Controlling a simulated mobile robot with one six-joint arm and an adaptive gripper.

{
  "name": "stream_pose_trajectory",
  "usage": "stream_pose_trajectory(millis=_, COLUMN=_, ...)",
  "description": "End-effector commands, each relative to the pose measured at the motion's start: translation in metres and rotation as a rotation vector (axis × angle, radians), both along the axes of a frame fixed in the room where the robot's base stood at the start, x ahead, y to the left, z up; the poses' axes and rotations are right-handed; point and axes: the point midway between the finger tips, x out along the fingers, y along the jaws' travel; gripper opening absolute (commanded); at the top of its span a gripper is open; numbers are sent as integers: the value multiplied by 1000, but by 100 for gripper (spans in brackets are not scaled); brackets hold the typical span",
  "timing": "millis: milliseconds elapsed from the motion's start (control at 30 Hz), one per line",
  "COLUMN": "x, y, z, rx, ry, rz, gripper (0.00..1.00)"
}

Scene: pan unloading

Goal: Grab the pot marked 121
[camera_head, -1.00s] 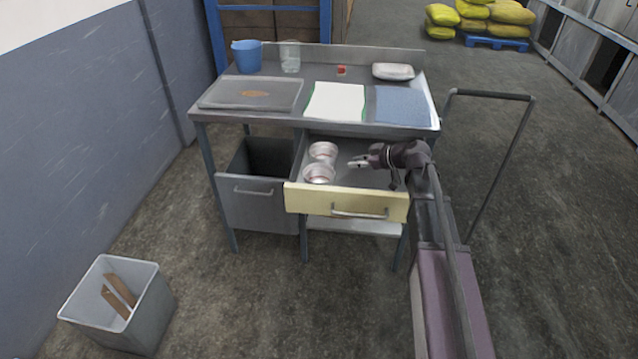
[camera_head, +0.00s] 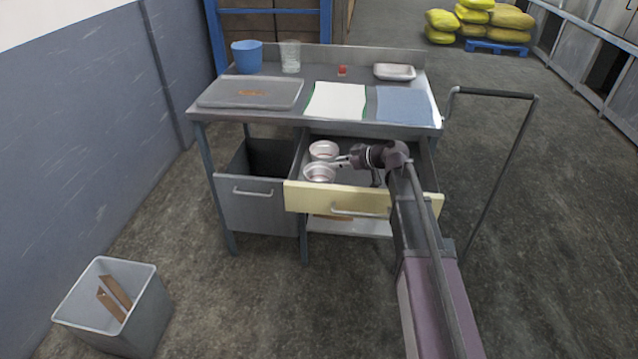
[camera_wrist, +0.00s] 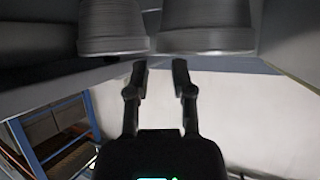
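Two round metal pots sit in the open yellow-fronted drawer (camera_head: 337,199), at its left. The rear pot (camera_head: 323,150) and the front pot (camera_head: 319,172) stand close together. They also show at the top of the wrist view, as a left pot (camera_wrist: 112,28) and a right pot (camera_wrist: 205,28). No number 121 can be read on either. My gripper (camera_head: 343,162) is inside the drawer, just right of the pots. In the wrist view my gripper (camera_wrist: 160,66) is open and empty, its fingertips just short of the pots.
The metal table (camera_head: 320,114) above the drawer holds a blue bucket (camera_head: 247,56), a glass jar (camera_head: 290,56), a dark tray (camera_head: 250,92), white and blue sheets, and a metal dish (camera_head: 394,72). A grey bin (camera_head: 146,318) stands on the floor at left.

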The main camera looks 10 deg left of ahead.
Motion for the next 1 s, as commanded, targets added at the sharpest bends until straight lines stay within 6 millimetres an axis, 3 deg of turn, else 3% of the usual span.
stream_pose_trajectory(millis=267, x=1, y=3, z=-2, rx=0, ry=0, rz=1, gripper=31)
stream_pose_trajectory(millis=700, x=18, y=38, z=-24, rx=0, ry=0, rz=1, gripper=31)
stream_pose_trajectory(millis=1000, x=19, y=41, z=-24, rx=0, ry=0, rz=-1, gripper=31)
